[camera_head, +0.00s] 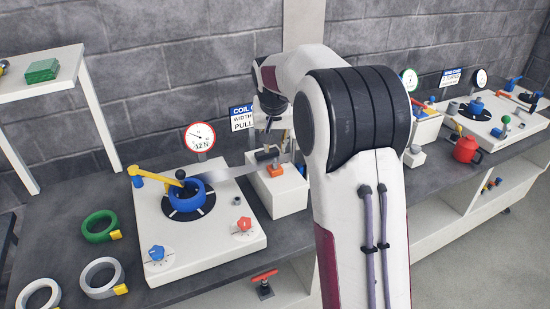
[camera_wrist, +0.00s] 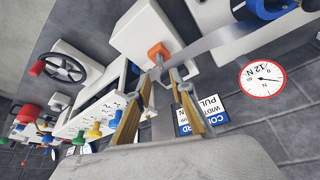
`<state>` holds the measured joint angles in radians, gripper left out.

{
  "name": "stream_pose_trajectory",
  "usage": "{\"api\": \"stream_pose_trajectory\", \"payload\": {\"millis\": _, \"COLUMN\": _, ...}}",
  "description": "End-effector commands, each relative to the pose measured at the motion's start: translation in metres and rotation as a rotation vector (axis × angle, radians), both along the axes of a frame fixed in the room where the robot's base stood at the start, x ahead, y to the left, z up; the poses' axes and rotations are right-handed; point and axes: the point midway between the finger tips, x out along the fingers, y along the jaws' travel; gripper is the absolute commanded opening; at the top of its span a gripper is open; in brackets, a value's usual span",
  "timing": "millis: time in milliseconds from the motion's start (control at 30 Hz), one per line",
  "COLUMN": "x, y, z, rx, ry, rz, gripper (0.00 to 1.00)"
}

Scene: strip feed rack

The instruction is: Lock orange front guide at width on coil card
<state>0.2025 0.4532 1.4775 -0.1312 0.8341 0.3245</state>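The coil card (camera_head: 241,118) is a blue and white sign behind the bench, only partly readable; it also shows rotated in the wrist view (camera_wrist: 208,108). The orange front guide (camera_head: 275,171) sits on a white block (camera_head: 282,197) beside the metal strip (camera_head: 230,171); in the wrist view the orange part (camera_wrist: 158,52) is just beyond my fingertips. My gripper (camera_wrist: 163,78) is open, its two fingers apart, with nothing seen gripped between them. In the head view my gripper is above the block, partly hidden by my arm. I cannot tell whether it touches the guide.
A blue coil (camera_head: 187,193) sits on a white plate with a yellow arm over it. Green and grey rings (camera_head: 100,226) lie at left. A red kettle-like can (camera_head: 467,150) stands at right among other stations.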

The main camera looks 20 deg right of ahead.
Motion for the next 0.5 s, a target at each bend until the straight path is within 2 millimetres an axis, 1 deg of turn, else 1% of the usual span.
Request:
{"api": "stream_pose_trajectory", "payload": {"millis": 267, "x": 0.006, "y": -0.003, "z": -0.017, "rx": 0.000, "ry": 0.002, "rz": -0.001, "gripper": 0.22}}
{"api": "stream_pose_trajectory", "payload": {"millis": 500, "x": 0.015, "y": -0.008, "z": -0.043, "rx": 0.000, "ry": 0.002, "rz": -0.001, "gripper": 0.22}}
